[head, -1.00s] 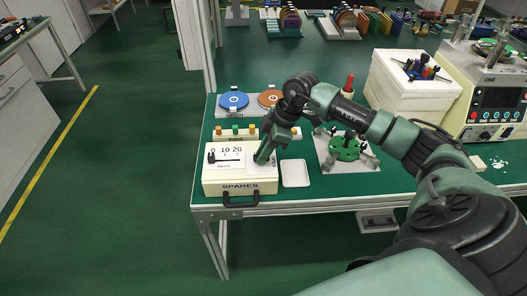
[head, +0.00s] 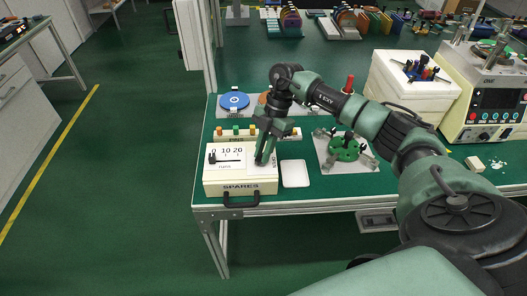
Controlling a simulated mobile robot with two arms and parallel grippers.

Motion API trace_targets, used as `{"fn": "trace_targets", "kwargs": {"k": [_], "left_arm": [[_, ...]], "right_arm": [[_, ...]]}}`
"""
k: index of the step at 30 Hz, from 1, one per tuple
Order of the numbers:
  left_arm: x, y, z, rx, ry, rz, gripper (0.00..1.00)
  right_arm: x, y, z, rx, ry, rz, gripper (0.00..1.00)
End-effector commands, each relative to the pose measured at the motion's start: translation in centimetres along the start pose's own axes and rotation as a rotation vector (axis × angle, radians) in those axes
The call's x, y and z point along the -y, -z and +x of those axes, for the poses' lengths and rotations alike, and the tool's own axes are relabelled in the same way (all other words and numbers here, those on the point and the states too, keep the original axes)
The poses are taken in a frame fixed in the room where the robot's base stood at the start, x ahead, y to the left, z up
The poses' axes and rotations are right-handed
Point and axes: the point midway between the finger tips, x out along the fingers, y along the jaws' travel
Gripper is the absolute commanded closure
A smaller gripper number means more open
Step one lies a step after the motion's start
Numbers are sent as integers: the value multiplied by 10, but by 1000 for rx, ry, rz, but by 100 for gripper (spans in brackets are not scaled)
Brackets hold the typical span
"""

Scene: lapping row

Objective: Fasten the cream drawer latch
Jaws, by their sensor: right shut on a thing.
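The cream drawer unit (head: 212,187), marked SPARES, stands at the front left corner of the green bench, with a black handle (head: 241,198) on its front. Its top carries a panel reading 10 20 and a small black knob (head: 212,156) at the left. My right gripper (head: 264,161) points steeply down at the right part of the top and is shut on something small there. This looks like the cream drawer latch, but the fingers hide most of it and I cannot tell its position. My left gripper is out of view.
A white tray (head: 295,174) lies just right of the drawer. A rack of coloured pegs (head: 222,133) and a blue disc (head: 235,101) are behind it. A green wheel fixture (head: 345,149) stands further right. Left of the bench is open floor.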

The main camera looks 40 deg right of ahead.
Motion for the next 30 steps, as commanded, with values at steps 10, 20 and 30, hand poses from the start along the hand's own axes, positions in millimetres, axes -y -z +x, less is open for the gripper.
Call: {"fn": "trace_targets", "kwargs": {"k": [10, 20, 30], "left_arm": [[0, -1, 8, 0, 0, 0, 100], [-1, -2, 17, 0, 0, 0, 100], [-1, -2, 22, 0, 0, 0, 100]], "right_arm": [[-4, 0, 0, 1, 124, -305, 100], [-5, 1, 1, 2, 230, -563, 100], [-5, 2, 0, 3, 295, -718, 100]]}}
